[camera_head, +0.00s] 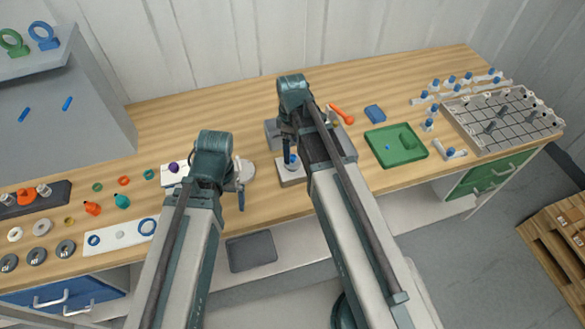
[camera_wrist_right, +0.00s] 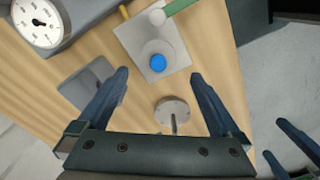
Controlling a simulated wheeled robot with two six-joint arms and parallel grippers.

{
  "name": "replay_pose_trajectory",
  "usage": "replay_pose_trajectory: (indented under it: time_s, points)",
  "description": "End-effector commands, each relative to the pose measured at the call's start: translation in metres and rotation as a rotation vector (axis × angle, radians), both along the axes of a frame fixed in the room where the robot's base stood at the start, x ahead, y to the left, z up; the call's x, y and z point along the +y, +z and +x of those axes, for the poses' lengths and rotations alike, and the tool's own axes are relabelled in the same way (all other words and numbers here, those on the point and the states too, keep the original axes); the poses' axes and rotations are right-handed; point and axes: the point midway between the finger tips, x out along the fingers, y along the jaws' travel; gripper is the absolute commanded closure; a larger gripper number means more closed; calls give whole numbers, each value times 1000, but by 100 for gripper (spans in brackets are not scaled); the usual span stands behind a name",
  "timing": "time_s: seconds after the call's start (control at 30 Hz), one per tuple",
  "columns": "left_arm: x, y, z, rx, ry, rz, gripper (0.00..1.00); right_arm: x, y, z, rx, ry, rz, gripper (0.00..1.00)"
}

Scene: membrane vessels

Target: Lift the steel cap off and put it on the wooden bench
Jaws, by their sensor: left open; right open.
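The steel cap (camera_wrist_right: 173,110), a round grey disc with small holes near its rim and a thin stem, appears to lie flat on the wooden bench (camera_wrist_right: 208,100). It also shows in the head view (camera_head: 246,169), beside my left gripper. A grey block (camera_wrist_right: 177,47) with a blue round top (camera_wrist_right: 158,62) stands close to it. My right gripper (camera_wrist_right: 160,75) is open and empty above the bench, with the cap seen between its fingers but apart from them. My left gripper (camera_head: 240,188) is open and empty near the front edge.
A dial gauge (camera_wrist_right: 40,20) and a flat grey piece (camera_wrist_right: 88,85) stand near the block. A green tray (camera_head: 380,150), a blue box (camera_head: 375,113) and a rack (camera_head: 480,135) are to the right. Rings and fittings cover the left. Bare bench lies behind.

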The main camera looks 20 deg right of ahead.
Motion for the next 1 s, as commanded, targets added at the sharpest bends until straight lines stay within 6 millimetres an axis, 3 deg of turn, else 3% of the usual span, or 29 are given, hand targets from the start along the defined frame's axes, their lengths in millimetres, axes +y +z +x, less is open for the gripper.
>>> replay_pose_trajectory:
  time_s: [0.03, 0.37, 0.8, 1.0]
  points:
    - [0, -9, 0, 0, 0, 0, 0, 0, -9, 0, 0, 0, 0, 0]
    - [0, -13, 0, 0, 1, 0, 0, 0, -13, 0, 0, 0, 0, 0]
    - [0, -61, 0, 0, 2, 0, 0, -1, -61, 3, 0, 0, 0, 0]
    - [0, -60, 0, 0, 2, 0, 0, -1, -60, 3, 0, 0, 0, 0]
